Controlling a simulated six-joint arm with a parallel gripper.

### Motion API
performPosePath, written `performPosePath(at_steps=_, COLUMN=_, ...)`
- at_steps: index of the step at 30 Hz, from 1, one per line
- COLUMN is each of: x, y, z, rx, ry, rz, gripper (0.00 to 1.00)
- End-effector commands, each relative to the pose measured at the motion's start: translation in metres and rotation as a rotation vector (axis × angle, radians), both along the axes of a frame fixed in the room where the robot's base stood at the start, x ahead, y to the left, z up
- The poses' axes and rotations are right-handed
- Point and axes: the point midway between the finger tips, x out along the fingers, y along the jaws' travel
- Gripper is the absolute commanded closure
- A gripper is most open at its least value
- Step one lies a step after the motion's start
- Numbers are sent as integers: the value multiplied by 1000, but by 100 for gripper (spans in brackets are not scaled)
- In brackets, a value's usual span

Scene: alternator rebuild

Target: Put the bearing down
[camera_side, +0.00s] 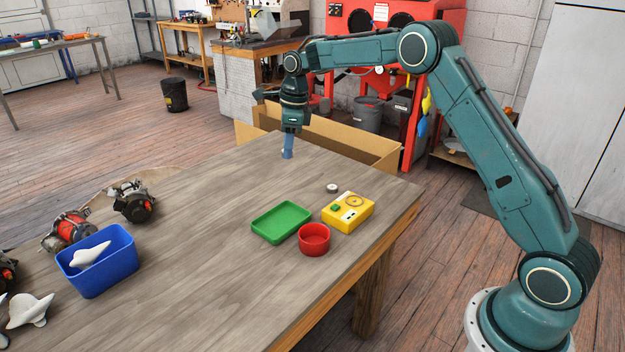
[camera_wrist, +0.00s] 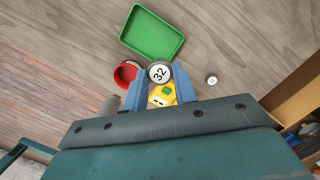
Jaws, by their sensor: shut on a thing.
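My gripper (camera_side: 287,153) has blue fingers pointing down over the far part of the table. In the wrist view, my gripper (camera_wrist: 160,76) is shut on a round bearing (camera_wrist: 159,72) with a dark rim and a pale face marked 32. In the side view the bearing is mostly hidden by the fingers, and its height above the table is hard to tell. A second small pale ring-like part (camera_side: 332,188) lies on the table behind the yellow fixture; it also shows in the wrist view (camera_wrist: 212,79).
A green tray (camera_side: 281,222), a red bowl (camera_side: 314,239) and a yellow fixture (camera_side: 342,220) stand near the right edge. A blue bin (camera_side: 102,276) and alternators (camera_side: 133,203) are at left. A cardboard box (camera_side: 345,140) stands beyond the far edge. The table's middle is clear.

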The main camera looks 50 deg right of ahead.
Motion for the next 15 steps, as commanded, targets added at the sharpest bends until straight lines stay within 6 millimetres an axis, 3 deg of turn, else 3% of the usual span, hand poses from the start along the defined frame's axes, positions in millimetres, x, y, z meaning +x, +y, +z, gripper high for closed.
performPosePath(at_steps=5, x=-1, y=0, z=-18, rx=1, ry=4, rz=0, gripper=100)
performPosePath(at_steps=15, x=-1, y=0, z=-81, rx=1, ry=6, rz=1, gripper=100)
